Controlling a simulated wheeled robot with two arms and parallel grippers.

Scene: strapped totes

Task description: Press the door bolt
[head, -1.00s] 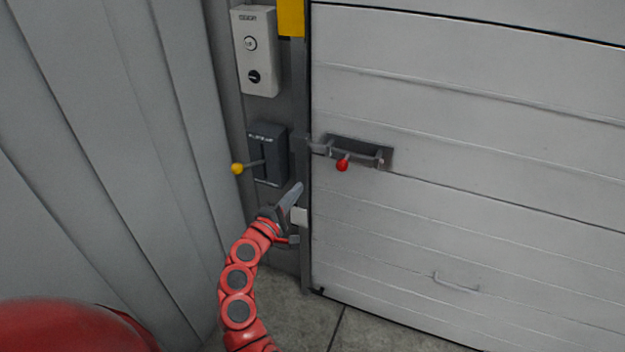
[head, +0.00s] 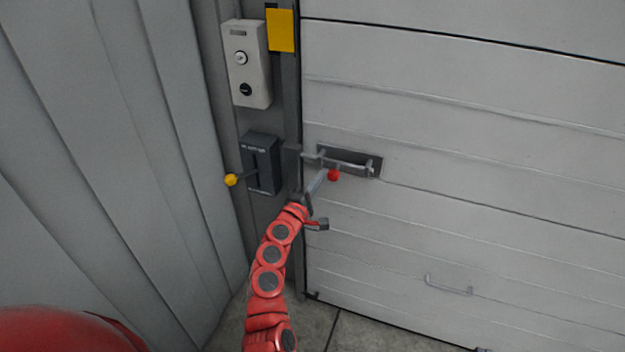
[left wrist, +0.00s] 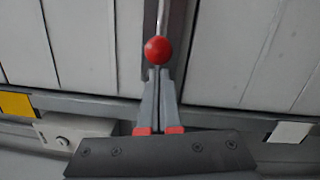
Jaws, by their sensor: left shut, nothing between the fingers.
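The door bolt (head: 346,163) is a grey metal rod in a dark recess on the white door, with a red ball knob (head: 333,175) hanging below it. In the left wrist view the red knob (left wrist: 158,50) sits right at the tips of my fingers. My left gripper (head: 324,178) is shut and empty, its tips just left of the knob in the head view. I cannot tell whether they touch it. In the left wrist view the left gripper (left wrist: 158,82) points at the knob, with the rod running behind it. My right gripper is not in view.
A dark lever box (head: 261,165) with a yellow knob (head: 231,180) is on the frame left of the door. A pale button panel (head: 246,64) and a yellow plate (head: 281,30) are above. A handle (head: 449,287) is lower on the white door (head: 470,150).

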